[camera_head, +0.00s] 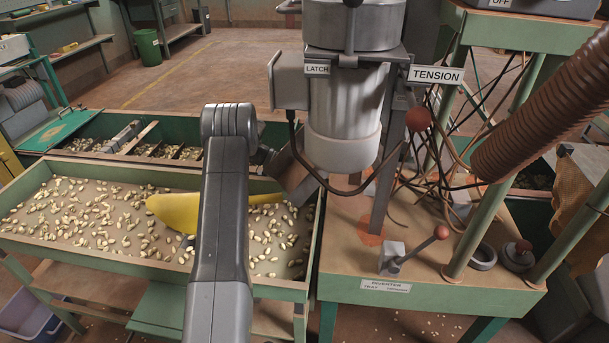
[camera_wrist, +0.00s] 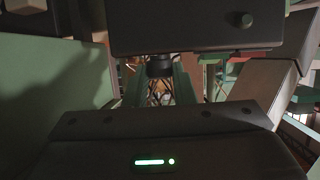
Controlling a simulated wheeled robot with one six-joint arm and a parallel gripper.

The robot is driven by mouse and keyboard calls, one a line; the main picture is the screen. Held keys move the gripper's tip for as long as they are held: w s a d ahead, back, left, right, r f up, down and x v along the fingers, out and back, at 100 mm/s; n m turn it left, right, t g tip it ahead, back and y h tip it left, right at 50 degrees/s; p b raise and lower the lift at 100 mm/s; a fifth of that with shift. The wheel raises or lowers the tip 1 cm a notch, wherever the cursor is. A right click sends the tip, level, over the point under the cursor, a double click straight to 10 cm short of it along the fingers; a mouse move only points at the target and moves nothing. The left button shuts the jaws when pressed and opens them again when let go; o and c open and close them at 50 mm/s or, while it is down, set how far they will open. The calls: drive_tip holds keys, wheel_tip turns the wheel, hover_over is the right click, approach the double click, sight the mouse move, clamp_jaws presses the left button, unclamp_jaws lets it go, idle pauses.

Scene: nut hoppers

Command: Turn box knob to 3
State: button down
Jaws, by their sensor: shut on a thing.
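In the wrist view a dark box (camera_wrist: 180,28) fills the upper middle, with a small round button-like knob (camera_wrist: 245,20) on its face. Below the box, a short dark cylindrical knob (camera_wrist: 160,63) sits between the fingers of my gripper (camera_wrist: 160,74). My gripper looks shut on this knob. The view is dim, and no dial numbers or pointer can be read. In the head view a grey box marked OFF (camera_head: 545,8) is cut off by the top edge at the right. My gripper is hidden in that view.
A hopper with LATCH and TENSION labels (camera_head: 343,110) stands right of my arm. A tray of nuts (camera_head: 310,235) with a yellow scoop (camera_head: 175,211) lies at the left. A red-balled lever (camera_head: 415,249), loose cables and a ribbed brown hose (camera_head: 545,95) crowd the right.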

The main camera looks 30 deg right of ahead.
drive_tip(key=m+g+y, duration=0.2)
drive_tip(key=shift+w+d+m, duration=0.15)
drive_tip(key=shift+d+m, duration=0.05)
drive_tip(key=shift+m, duration=0.2)
drive_tip(key=shift+m+g+y, duration=0.3)
drive_tip(key=shift+m+y, duration=0.3)
drive_tip(key=shift+y, duration=0.3)
drive_tip(key=c, duration=1.2)
unclamp_jaws()
drive_tip(key=shift+r, duration=0.1)
wheel_tip(320, 180, up, 10)
drive_tip(key=p, duration=0.7)
